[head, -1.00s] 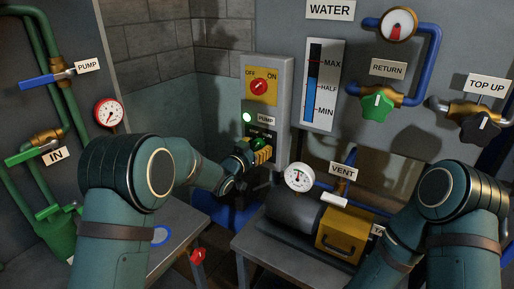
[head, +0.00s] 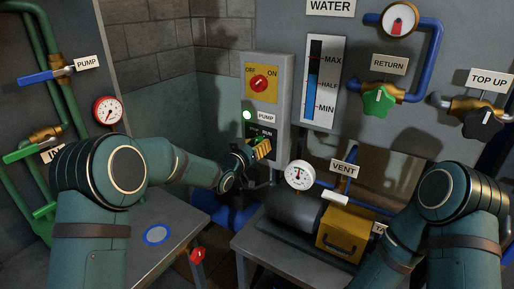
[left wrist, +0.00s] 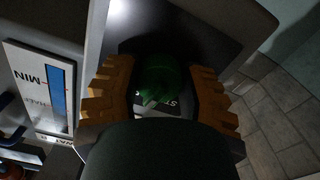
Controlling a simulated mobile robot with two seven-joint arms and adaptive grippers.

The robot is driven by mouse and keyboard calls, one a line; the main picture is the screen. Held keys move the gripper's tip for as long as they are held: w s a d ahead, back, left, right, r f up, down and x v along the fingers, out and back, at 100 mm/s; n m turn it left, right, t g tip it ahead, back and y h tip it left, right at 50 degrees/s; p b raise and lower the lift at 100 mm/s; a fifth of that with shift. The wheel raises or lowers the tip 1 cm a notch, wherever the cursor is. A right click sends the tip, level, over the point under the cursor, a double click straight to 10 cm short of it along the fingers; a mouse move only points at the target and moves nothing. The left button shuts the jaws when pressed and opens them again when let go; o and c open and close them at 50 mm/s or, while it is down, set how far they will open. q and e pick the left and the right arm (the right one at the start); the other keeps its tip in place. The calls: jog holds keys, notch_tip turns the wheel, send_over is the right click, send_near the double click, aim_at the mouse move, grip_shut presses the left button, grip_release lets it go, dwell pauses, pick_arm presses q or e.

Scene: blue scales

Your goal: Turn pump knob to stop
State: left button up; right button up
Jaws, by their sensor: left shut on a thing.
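The grey pump control box (head: 281,110) is on the back wall, with a green lamp (head: 247,115) lit beside the PUMP label (head: 266,117). Below them is the green pump knob (head: 258,139), mostly hidden by my gripper, near a RUN marking (head: 267,133). In the left wrist view the green knob (left wrist: 162,78) lies between my orange-yellow fingers, over a plate with partly hidden lettering that reads ST. My left gripper (head: 260,149) is shut on this knob; it also shows in the left wrist view (left wrist: 165,88). My right gripper is not in view.
A red OFF/ON switch (head: 259,83) on a yellow plate sits above the lamp. The water level gauge (head: 320,83) is just right of the box. The VENT valve (head: 336,197) and a yellow-fronted machine (head: 342,235) stand on a bench below right.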

pick_arm(q)
jog(key=n, duration=0.3)
jog(key=shift+n+b, duration=0.35)
jog(key=shift+n, duration=0.05)
jog(key=shift+r+n, duration=0.15)
jog(key=shift+n, duration=1.85)
jog(key=shift+d, duration=0.1)
jog(key=o, duration=1.2)
jog(key=v, duration=1.2)
